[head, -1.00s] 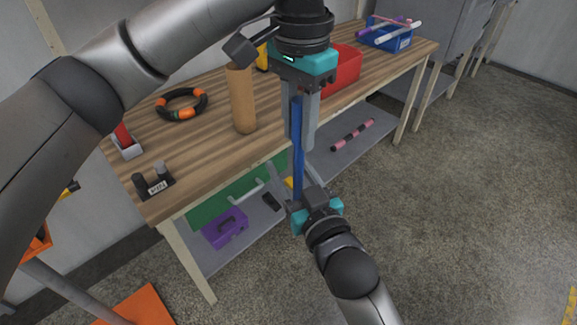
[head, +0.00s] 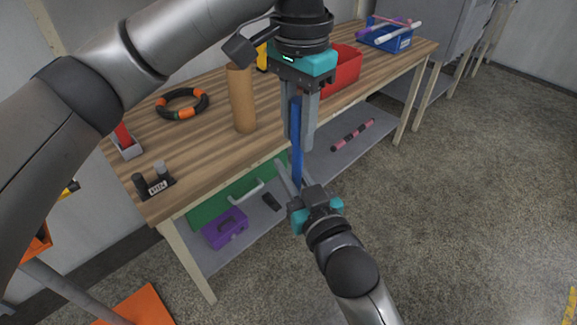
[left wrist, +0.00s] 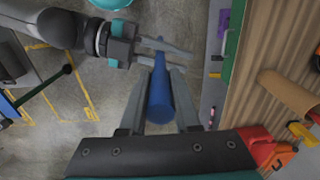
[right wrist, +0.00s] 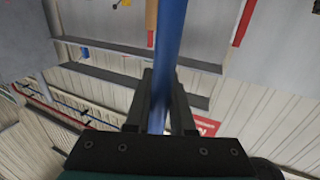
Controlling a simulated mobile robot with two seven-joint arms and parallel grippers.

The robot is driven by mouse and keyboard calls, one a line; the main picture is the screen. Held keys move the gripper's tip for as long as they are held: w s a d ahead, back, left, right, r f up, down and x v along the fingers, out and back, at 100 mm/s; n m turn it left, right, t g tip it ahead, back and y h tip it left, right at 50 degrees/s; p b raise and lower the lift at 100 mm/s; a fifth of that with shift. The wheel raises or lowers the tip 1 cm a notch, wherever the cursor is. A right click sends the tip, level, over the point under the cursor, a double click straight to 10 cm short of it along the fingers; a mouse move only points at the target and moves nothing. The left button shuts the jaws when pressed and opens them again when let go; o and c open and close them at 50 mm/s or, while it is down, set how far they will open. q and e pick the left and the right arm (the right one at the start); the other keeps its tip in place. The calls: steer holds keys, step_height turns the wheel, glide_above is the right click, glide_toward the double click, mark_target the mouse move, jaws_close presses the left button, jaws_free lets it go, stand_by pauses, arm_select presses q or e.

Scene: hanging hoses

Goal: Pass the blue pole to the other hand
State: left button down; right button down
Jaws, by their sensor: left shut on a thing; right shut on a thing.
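The blue pole (head: 297,158) hangs upright between my two grippers, in front of the workbench. My left gripper (head: 299,143) points down from above and is shut on its upper part. My right gripper (head: 290,170) reaches up from below and is shut on its lower part. In the left wrist view the pole (left wrist: 160,95) runs between my left fingers toward my right gripper (left wrist: 166,53). In the right wrist view the pole (right wrist: 170,45) stands between my right fingers (right wrist: 162,85). The fingers hide parts of the pole.
The wooden workbench (head: 205,150) stands behind the pole, with a brown cylinder (head: 242,100), a black and orange ring (head: 182,102) and a red bin (head: 342,70) on it. A purple toolbox (head: 225,228) is on the lower shelf. The floor to the right is clear.

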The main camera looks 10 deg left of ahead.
arm_select(q)
steer(key=shift+d, duration=0.15)
steer(key=c, duration=0.6)
jaws_free()
steer(key=shift+o, duration=0.2)
steer(key=shift+r, duration=0.15)
